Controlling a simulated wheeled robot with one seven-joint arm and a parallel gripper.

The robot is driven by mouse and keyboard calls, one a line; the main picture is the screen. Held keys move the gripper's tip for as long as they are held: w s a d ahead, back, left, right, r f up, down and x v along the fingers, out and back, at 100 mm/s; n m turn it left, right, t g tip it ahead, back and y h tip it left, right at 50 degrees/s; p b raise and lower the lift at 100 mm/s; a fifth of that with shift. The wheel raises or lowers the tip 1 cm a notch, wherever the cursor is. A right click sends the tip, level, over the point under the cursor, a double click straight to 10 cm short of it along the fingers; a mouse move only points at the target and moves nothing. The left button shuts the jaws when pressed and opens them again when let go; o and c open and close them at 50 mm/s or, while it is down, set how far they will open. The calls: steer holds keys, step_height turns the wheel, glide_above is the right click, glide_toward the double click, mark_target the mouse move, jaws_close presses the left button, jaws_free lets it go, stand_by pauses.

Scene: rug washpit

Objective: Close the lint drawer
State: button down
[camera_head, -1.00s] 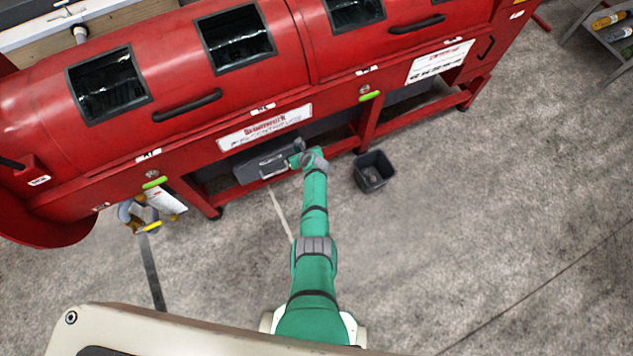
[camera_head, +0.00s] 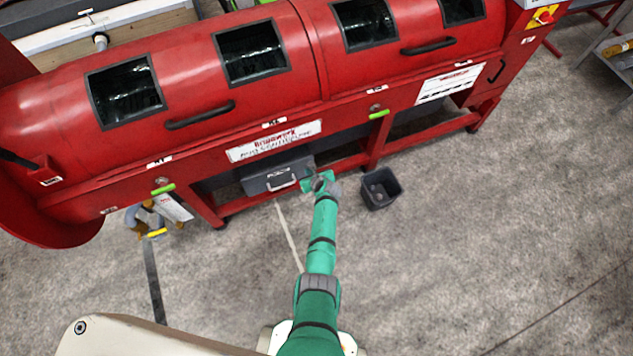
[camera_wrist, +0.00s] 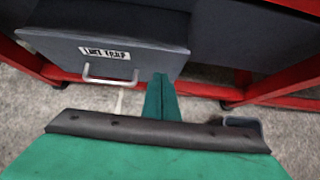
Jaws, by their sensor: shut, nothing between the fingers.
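The lint drawer (camera_head: 262,179) is a dark grey box with a pale bar handle, low under the red machine; its front stands out from the frame in the head view. In the wrist view its front (camera_wrist: 60,60), label and handle (camera_wrist: 110,78) are seen close up. My gripper (camera_wrist: 160,95) is shut and empty, just right of the handle and the drawer's front; I cannot tell whether it touches. In the head view the gripper (camera_head: 306,184) is at the drawer's right end.
The red machine (camera_head: 200,135) spans the back, with a red lower rail and legs. A dark grey bin (camera_head: 381,189) stands on the floor right of my gripper. A shelf rack (camera_head: 610,65) is at the far right. The concrete floor in front is largely clear.

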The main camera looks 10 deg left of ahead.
steer(key=v, duration=0.9)
steer(key=shift+d+r, duration=0.15)
steer(key=s+d+r+n+t+h, duration=0.2)
steer(key=s+d+n, duration=0.35)
steer(key=s, duration=0.55)
steer(key=s+d+r+n+t+h, duration=0.15)
steer(key=s+d+n, duration=0.45)
steer(key=s, duration=0.6)
steer(key=s+r+n+t, duration=0.1)
steer(key=s+r+n, duration=0.5)
steer(key=r, duration=0.4)
steer(key=s+r+n+t+h, duration=0.1)
steer(key=s+r+n+t, duration=0.1)
steer(key=s+r+n, duration=0.3)
steer(key=s+r+n+t, duration=0.1)
steer(key=s+r+n, duration=0.5)
steer(key=r, duration=0.8)
steer(key=shift+s+r+n, duration=0.3)
steer(key=shift+s+n, duration=0.05)
steer(key=shift+s, duration=0.15)
steer(key=shift+d+t+h, duration=0.1)
steer(key=shift+t+h, duration=0.15)
